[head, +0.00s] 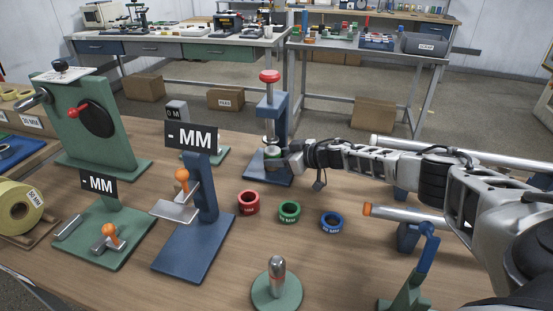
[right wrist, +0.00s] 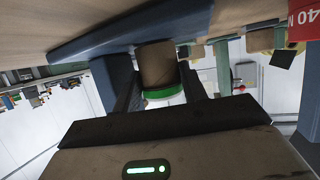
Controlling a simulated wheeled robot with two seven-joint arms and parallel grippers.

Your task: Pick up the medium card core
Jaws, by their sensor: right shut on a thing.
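A brown card core with a green band (right wrist: 158,68) is between the two fingers of my right gripper (right wrist: 160,90) in the right wrist view, which looks upside down. In the head view my right gripper (head: 283,161) reaches in from the right to the blue press (head: 279,118) with the red knob. My left gripper is not in view.
Red (head: 249,203), green (head: 289,211) and blue (head: 332,222) rings lie in front of the press. A blue gauge stand (head: 207,200) is to their left. A metal post on a green base (head: 277,291) is at the front.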

